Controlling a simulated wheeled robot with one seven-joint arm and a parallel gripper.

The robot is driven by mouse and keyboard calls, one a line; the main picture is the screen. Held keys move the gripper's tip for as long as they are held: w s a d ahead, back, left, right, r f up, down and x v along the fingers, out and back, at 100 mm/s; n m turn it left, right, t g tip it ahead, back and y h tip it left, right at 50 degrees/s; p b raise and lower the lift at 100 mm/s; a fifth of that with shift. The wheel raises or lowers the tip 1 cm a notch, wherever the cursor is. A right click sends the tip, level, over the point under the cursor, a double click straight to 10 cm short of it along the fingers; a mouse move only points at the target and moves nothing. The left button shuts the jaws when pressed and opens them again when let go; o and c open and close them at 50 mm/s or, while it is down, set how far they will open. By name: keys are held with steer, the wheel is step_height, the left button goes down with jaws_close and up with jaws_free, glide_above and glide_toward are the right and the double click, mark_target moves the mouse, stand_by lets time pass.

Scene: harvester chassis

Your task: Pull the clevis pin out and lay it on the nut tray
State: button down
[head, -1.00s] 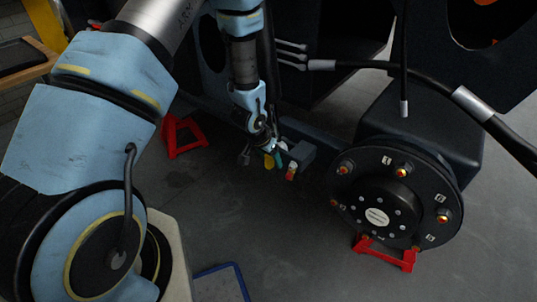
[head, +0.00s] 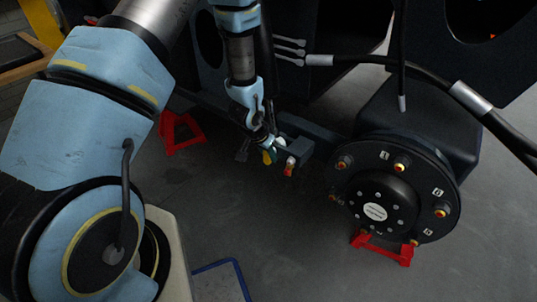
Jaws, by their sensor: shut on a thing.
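My gripper (head: 270,153) is low beside the dark bracket (head: 300,147) at the end of a chassis bar, left of the wheel hub. It is small and dark in the head view, with yellow and teal bits at its fingertips. It is shut on the clevis pin, whose shape is mostly hidden between the fingers. I cannot tell how far the pin sits in the bracket. A small red-tipped part (head: 289,170) hangs just right of the fingertips. A blue-rimmed flat thing (head: 243,281) lies at the bottom edge, cut off; I cannot tell whether it is the nut tray.
The black wheel hub (head: 375,212) with numbered studs stands at right, over a red stand (head: 382,250). Another red stand (head: 180,133) is behind at left. Black hoses (head: 400,72) cross the upper right. The grey floor between is clear.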

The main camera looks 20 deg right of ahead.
steer(key=shift+w+d+r, duration=0.15)
steer(key=shift+d, duration=0.1)
steer(key=s+a, duration=0.4)
steer(key=a, duration=0.4)
steer(key=shift+s+a, duration=0.25)
steer(key=shift+s, duration=0.1)
stand_by(1.1)
stand_by(0.6)
steer(key=w+a+r+n+t+y, duration=0.1)
steer(key=w+a+r+n, duration=0.35)
steer(key=a, duration=0.45)
steer(key=w+a+r+n+t+y, duration=0.15)
steer(key=w+a+r+n, duration=0.3)
steer(key=a, duration=0.45)
steer(key=w+a+r+n+y, duration=0.1)
steer(key=w+a+r+n, duration=0.3)
steer(key=a, duration=0.5)
steer(key=w+p+v, duration=0.1)
steer(key=p+v, duration=0.9)
steer(key=p, duration=0.9)
steer(key=shift+r+m, duration=0.35)
steer(key=shift+m, duration=0.05)
steer(key=shift+f, duration=0.1)
